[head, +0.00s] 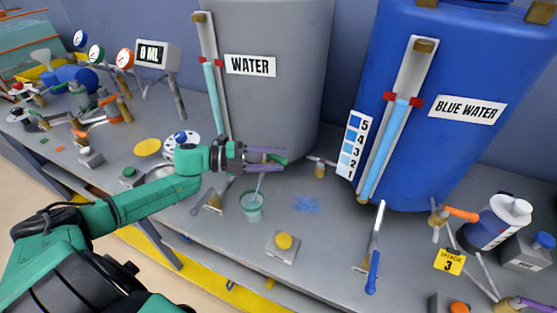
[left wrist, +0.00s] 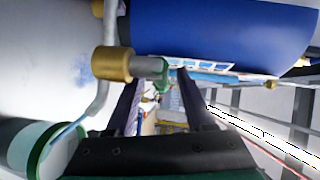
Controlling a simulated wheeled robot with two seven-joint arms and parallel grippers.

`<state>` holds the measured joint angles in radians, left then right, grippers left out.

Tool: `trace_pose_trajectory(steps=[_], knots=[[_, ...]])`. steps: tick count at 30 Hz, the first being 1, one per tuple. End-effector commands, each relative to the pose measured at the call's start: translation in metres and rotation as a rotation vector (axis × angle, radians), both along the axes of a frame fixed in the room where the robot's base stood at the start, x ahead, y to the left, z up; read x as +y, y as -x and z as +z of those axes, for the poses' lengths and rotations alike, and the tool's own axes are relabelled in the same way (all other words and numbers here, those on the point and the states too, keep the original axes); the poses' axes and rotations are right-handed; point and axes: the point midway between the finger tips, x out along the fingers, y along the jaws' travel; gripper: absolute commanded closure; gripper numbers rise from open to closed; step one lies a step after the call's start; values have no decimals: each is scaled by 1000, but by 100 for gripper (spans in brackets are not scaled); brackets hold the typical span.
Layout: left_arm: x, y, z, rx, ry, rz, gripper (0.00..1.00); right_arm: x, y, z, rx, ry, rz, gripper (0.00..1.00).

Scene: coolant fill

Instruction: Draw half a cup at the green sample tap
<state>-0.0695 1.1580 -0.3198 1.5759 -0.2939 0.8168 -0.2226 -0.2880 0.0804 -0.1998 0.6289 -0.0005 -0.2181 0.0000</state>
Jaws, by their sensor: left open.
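The green tap handle (head: 281,160) sits between the purple fingers of my left gripper (head: 266,158), which is open around it. In the left wrist view the green handle (left wrist: 162,73) shows between the fingers, beside a brass valve body (left wrist: 112,64) with a grey spout. I cannot tell whether either finger touches the handle. A clear cup with a green rim (head: 252,207) stands upright on the bench below the spout. A thin pale blue line, like a stream of water, runs from the spout into the cup. The cup's level is unclear. My right gripper is not in view.
A grey WATER tank (head: 275,95) and a blue BLUE WATER tank (head: 440,110) stand behind. A display (head: 151,54) reads 0 ML. A yellow button box (head: 284,243) and a blue-handled lever (head: 373,260) stand near the front. A blue splash mark (head: 306,205) lies right of the cup.

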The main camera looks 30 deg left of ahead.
Motion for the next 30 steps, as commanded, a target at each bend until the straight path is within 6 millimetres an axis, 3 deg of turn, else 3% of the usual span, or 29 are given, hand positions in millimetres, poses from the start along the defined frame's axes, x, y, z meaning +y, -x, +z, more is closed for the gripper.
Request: trace_pose_trajectory(steps=[11, 15, 16, 20, 27, 30], knots=[[-11, -7, -1, -1, 0, -2, 47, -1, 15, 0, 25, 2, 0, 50], [-11, -7, -1, -1, 0, -2, 96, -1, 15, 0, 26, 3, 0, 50], [-11, -7, -1, -1, 0, -2, 100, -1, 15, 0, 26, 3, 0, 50], [-11, -7, 0, 0, 0, 0, 100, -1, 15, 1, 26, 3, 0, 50], [-13, -12, 7, 4, 6, 153, 100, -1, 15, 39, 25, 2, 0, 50], [-12, -14, 3, 3, 3, 218, 100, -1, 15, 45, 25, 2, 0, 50]])
